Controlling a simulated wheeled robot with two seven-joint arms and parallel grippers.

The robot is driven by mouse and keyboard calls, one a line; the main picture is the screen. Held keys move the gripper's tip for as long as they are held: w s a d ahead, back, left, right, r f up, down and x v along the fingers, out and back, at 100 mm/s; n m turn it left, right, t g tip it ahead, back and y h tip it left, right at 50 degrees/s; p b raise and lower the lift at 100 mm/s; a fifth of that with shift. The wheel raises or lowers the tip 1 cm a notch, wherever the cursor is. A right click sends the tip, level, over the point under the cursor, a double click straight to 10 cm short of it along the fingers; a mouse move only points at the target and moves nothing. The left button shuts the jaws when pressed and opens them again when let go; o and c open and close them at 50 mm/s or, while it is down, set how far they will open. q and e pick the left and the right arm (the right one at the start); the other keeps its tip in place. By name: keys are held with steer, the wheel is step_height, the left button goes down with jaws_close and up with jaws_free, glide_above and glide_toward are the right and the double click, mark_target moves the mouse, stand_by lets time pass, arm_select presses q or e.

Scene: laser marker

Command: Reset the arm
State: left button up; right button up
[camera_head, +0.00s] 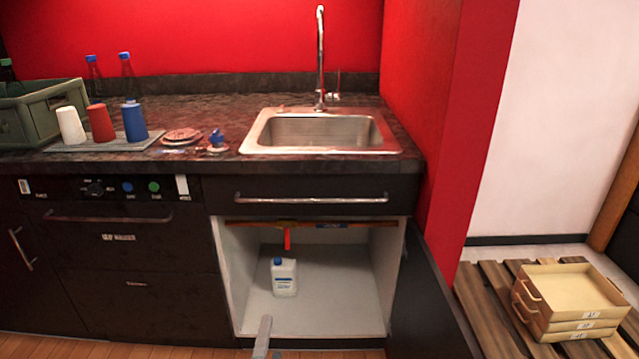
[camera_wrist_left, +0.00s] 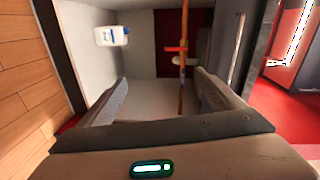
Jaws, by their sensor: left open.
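My left gripper (camera_head: 264,337) shows at the bottom edge of the head view, in front of the open cabinet under the sink. In the left wrist view my left gripper (camera_wrist_left: 160,95) has its two fingers spread apart, with nothing between them. A white bottle (camera_head: 284,278) with a blue cap stands on the cabinet floor, beyond the gripper and apart from it. The bottle also shows at the upper left of the left wrist view (camera_wrist_left: 112,37). My right gripper is in neither view.
The open cabinet door (camera_head: 428,300) stands out on the right. A drawer handle (camera_head: 310,199) is above the opening. A red object (camera_head: 287,239) hangs inside. Cups, a green crate (camera_head: 62,110) and a sink (camera_head: 320,131) are on the counter. Stacked trays (camera_head: 570,290) sit on a pallet at right.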

arm_select(q)
steer(key=s+a+f+n+g+p, duration=0.3)
steer(key=s+f+n+g+p, duration=0.4)
steer(key=s+f+p, duration=0.7)
steer(key=s+a+f+n+g+p, duration=0.1)
steer(key=s+a+f+n+g, duration=0.1)
steer(key=s+f, duration=0.3)
steer(key=s+a+f+n+g+h+p, duration=0.1)
steer(key=s+f+n, duration=0.4)
steer(key=s, duration=0.8)
steer(key=shift+s+a+f+n+g+p, duration=0.3)
steer(key=shift+a+f+g+p, duration=0.3)
steer(key=shift+a+f+g, duration=0.35)
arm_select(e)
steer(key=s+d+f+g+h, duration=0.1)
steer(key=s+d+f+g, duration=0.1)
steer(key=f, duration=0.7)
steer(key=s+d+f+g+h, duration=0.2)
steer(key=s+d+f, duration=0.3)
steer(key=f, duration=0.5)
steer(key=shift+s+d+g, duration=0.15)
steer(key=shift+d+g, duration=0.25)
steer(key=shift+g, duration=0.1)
arm_select(q)
steer(key=shift+w+r, duration=0.15)
steer(key=shift+r, duration=0.1)
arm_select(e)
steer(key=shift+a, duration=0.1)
